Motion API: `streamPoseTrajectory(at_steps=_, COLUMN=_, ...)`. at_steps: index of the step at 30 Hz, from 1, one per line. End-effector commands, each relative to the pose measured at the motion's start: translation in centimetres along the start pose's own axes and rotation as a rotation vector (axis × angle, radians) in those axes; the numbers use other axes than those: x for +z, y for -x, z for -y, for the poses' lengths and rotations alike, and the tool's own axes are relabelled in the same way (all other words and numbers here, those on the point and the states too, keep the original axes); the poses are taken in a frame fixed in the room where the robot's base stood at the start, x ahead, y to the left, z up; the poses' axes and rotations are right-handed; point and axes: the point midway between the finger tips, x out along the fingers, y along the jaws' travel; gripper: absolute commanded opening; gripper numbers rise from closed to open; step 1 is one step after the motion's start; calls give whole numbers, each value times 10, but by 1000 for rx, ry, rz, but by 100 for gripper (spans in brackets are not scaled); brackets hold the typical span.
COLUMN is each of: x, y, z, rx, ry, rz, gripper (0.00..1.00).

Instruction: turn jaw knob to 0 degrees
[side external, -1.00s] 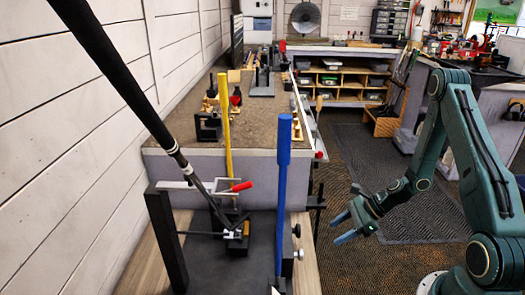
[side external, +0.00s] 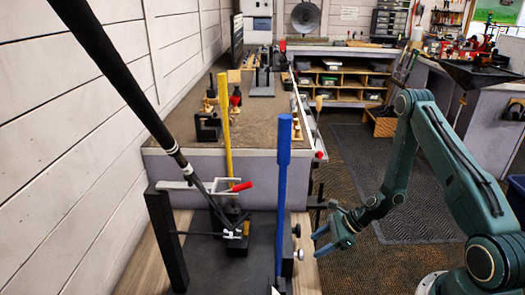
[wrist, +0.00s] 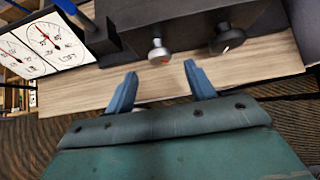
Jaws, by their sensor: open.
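Two knobs stick out from the dark machine (side external: 258,268) on the bench side. In the wrist view one is silver with a red mark (wrist: 158,52), the other black with a white mark (wrist: 228,38). I cannot tell which is the jaw knob. Both also show in the side view, black (side external: 297,230) and silver (side external: 299,254). My gripper (side external: 322,243) is open and empty, to the right of the knobs and apart from them. In the wrist view its fingers (wrist: 160,74) point toward the silver knob, with a gap between.
A blue lever (side external: 283,180) stands upright close to the knobs. A gauge panel (wrist: 42,42) with red needles lies left in the wrist view. A wooden board (wrist: 100,88) runs below the knobs.

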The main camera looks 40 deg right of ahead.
Motion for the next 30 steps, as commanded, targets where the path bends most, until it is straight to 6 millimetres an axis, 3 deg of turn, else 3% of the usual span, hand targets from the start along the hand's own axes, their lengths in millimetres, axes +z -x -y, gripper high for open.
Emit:
streamPoseTrajectory(at_steps=6, x=0, y=-33, z=-1, rx=3, ry=2, rz=0, gripper=55)
streamPoseTrajectory(at_steps=12, x=0, y=-53, z=0, rx=1, ry=1, rz=0, gripper=55)
streamPoseTrajectory(at_steps=26, x=0, y=-61, z=0, rx=0, ry=0, rz=0, gripper=55)
streamPoseTrajectory(at_steps=30, x=0, y=-61, z=0, rx=0, ry=0, rz=0, gripper=27)
